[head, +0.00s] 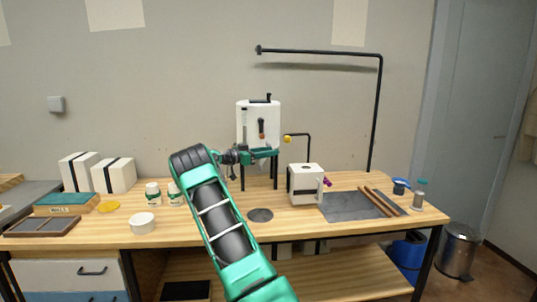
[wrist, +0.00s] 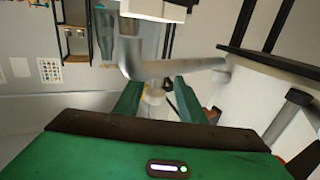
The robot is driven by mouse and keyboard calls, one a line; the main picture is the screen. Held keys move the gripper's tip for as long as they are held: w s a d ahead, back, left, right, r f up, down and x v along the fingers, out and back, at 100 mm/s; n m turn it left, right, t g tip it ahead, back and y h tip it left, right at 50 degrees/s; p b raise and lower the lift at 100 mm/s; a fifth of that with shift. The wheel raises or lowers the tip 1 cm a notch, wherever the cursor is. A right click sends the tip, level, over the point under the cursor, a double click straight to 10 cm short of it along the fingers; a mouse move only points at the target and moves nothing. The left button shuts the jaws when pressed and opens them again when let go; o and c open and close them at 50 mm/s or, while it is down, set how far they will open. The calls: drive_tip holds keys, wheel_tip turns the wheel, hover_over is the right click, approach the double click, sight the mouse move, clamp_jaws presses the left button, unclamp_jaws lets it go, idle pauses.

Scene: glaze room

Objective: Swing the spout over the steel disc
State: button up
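The steel disc (head: 260,215) lies flat on the wooden table, in front of the white tank (head: 258,122) on its dark-legged green stand. In the wrist view, a grey metal pipe (wrist: 180,68) with a bent elbow crosses just beyond my fingertips; it looks like the spout. In the head view my gripper covers that area and the pipe cannot be made out.
Right of the disc stand a white box (head: 305,184) and a thin black post with a yellow end (head: 288,139). A tall black bent pipe (head: 377,110) rises behind. A white bowl (head: 142,223) and jars (head: 153,193) stand left. Bare tabletop surrounds the disc.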

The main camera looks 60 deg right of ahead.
drive_tip(key=shift+s, duration=0.1)
drive_tip(key=v, duration=1.1)
drive_tip(key=shift+d, duration=0.15)
idle(0.3)
